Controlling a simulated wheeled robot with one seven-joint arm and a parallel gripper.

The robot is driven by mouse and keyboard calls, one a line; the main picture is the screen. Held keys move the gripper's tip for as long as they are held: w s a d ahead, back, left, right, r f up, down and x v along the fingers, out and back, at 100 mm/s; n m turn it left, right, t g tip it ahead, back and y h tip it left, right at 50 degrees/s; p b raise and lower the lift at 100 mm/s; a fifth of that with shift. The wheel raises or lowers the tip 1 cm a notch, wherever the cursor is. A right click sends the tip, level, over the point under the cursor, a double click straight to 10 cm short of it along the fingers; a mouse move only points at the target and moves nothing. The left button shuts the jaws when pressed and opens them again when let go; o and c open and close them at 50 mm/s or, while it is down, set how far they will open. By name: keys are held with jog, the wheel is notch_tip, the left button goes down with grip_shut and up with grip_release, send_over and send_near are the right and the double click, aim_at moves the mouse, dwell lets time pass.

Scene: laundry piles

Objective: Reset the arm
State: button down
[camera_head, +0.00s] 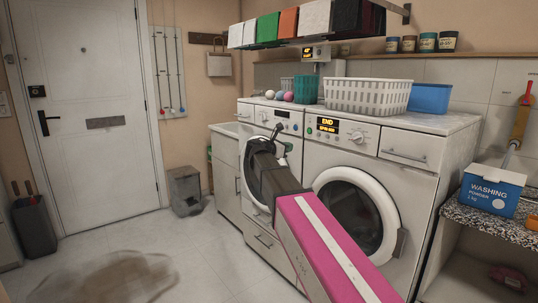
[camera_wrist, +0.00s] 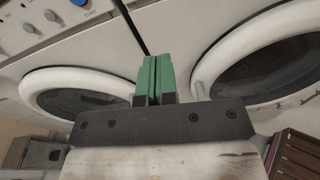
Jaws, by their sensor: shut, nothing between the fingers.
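My arm, pink with dark links, reaches up from the bottom of the head view in front of two white machines. My gripper (camera_head: 279,130) is at its far end, in front of the left machine (camera_head: 270,112) near its door and control panel. In the wrist view the green fingers of my gripper (camera_wrist: 155,62) are pressed together with nothing between them. They point at the machine fronts, between two round doors. The left machine's door (camera_head: 262,178) is partly hidden by my arm. The right machine's door (camera_head: 355,212) looks shut, and its panel shows END.
A white basket (camera_head: 367,96) and a blue bin (camera_head: 430,98) stand on the machines. A shelf (camera_head: 310,41) with folded cloths hangs above. A washing powder box (camera_head: 491,190) sits on the counter at right.

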jog(key=s+d+f+m+g+y, duration=0.3)
jog(key=s+d+f+m, duration=0.15)
jog(key=f, duration=0.75)
jog(key=s+d+f+m+g+y, duration=0.25)
jog(key=s+f+m, duration=0.3)
jog(key=f, duration=0.75)
jog(key=s+f+m+g+y, duration=0.4)
jog(key=s+f+m+y, duration=0.4)
jog(key=s+f+m, duration=0.5)
jog(key=s+f, duration=0.4)
jog(key=s, duration=0.2)
jog(key=shift+s+a+f+m, duration=0.3)
jog(key=shift+s+m, duration=0.1)
